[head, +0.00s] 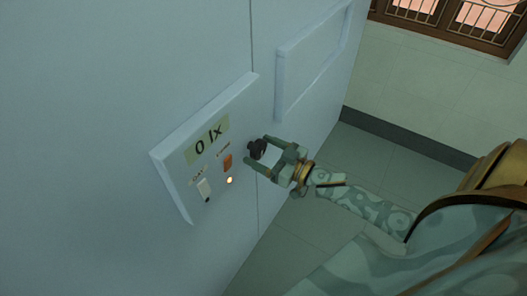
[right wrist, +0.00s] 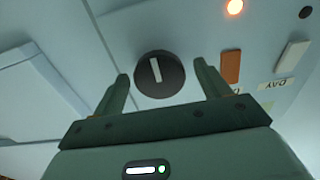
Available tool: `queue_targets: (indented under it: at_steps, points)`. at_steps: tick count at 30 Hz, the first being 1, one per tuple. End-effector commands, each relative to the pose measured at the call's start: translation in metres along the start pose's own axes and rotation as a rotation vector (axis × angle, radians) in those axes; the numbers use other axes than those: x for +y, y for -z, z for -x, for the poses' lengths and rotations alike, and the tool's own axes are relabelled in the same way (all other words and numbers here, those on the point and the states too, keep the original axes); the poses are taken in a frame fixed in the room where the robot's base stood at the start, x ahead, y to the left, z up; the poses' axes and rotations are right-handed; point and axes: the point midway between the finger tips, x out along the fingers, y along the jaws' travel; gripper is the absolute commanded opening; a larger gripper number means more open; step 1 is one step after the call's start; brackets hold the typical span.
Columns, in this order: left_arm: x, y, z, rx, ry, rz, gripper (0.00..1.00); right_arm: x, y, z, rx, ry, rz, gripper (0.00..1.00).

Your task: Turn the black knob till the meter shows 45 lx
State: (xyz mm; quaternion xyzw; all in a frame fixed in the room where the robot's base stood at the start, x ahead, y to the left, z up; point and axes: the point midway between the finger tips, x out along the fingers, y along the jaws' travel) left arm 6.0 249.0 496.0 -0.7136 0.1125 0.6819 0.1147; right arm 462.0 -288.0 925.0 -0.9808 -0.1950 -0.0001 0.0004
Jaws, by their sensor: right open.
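The black knob (head: 257,149) sits at the right end of a white control panel (head: 173,149) on a pale wall. In the right wrist view the knob (right wrist: 159,75) is round with a white pointer line, seen nearly upright with a slight tilt. The meter (head: 207,140) reads 0 lx. My right gripper (head: 257,150) is open, with its two fingers on either side of the knob; in the right wrist view the fingertips (right wrist: 160,72) stand apart from it, with a gap on each side. My left gripper is not in view.
An orange switch (head: 227,162), a white switch marked DAY (head: 204,188) and a lit lamp (head: 229,180) sit close to the knob on the panel. A raised frame (head: 312,60) is on the wall right of the panel. Open floor (head: 325,180) lies at right.

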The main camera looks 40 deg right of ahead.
Motion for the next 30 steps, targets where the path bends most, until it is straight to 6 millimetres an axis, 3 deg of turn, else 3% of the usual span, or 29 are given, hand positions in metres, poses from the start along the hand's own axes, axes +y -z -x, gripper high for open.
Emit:
queue_targets:
  at_steps: [4, 9, 20, 30]
  points:
    - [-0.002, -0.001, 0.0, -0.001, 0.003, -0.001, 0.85, 0.0, 0.0, 0.0, 0.0, 0.0, 0.0, 0.75]
    - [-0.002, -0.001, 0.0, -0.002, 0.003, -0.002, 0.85, 0.0, 0.0, 0.0, 0.0, 0.0, 0.0, 0.32]
    - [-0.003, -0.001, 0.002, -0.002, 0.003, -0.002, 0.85, 0.0, 0.0, 0.001, 0.0, 0.0, 0.042, 0.32]
    - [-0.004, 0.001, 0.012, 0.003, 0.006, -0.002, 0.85, 0.0, 0.001, 0.0, 0.0, -0.001, 0.268, 0.32]
